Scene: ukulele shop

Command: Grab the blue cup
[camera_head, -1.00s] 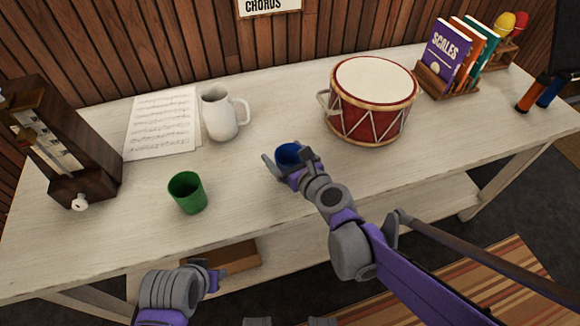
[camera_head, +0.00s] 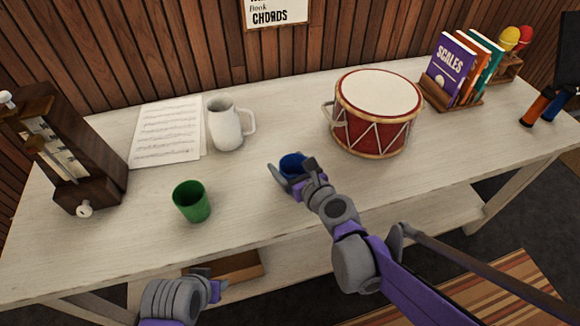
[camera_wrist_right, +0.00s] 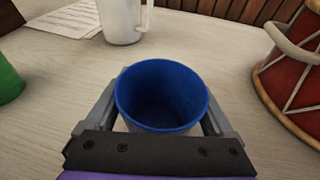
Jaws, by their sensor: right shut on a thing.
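The blue cup (camera_head: 292,164) is upright, at the front middle of the table (camera_head: 250,215). My right gripper (camera_head: 290,172) is shut on it, with its fingers on both sides of the cup. The right wrist view shows the open top of the blue cup (camera_wrist_right: 161,95) between the two fingers (camera_wrist_right: 160,112). Whether the cup's base touches the table is hidden. My left gripper (camera_head: 215,287) is low in front of the table's edge, away from the cup; its fingers are too unclear to judge.
A green cup (camera_head: 191,202) stands to the left. A white mug (camera_head: 225,125) and sheet music (camera_head: 166,133) are behind. A red drum (camera_head: 375,115) is at the back right, with a book rack (camera_head: 455,97) beyond. A metronome (camera_head: 75,165) stands at far left.

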